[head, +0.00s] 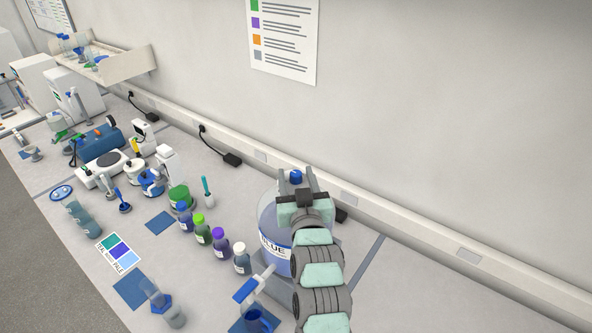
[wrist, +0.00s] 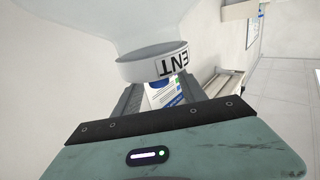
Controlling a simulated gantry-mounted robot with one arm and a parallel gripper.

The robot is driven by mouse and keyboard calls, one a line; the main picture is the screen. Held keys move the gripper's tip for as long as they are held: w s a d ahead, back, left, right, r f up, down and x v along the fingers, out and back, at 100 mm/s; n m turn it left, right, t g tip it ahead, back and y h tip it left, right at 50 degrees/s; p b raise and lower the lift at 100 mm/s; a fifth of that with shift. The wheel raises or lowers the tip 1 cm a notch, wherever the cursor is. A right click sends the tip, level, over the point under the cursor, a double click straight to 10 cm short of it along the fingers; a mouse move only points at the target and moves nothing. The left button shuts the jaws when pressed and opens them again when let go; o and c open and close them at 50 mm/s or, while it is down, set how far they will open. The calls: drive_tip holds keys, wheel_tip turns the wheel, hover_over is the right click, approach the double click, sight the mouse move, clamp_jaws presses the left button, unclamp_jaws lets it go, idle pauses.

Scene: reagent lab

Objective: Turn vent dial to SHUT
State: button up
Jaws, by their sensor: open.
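A large clear carboy (head: 268,222) with a "BLUE" label and blue liquid stands on the bench. A blue cap (head: 296,177) shows at its top, partly behind my gripper; I cannot tell whether it is the vent dial. My gripper (head: 299,187) is open above the carboy, its fingers pointing toward the wall. In the wrist view a pale grey round collar (wrist: 150,64) with upside-down letters "ENT" is close, just above my open fingers (wrist: 172,88). Nothing is visibly held between them. The dial's setting and any SHUT mark cannot be seen.
A row of small bottles (head: 220,243) stands left of the carboy. A tap (head: 254,283) and a blue cup (head: 258,320) are in front of it. The wall (head: 450,120) is close behind. The bench to the right (head: 440,290) is clear.

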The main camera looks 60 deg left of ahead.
drive_tip(key=shift+w+a, duration=0.25)
drive_tip(key=shift+a, duration=0.35)
drive_tip(key=shift+c, duration=0.3)
clamp_jaws()
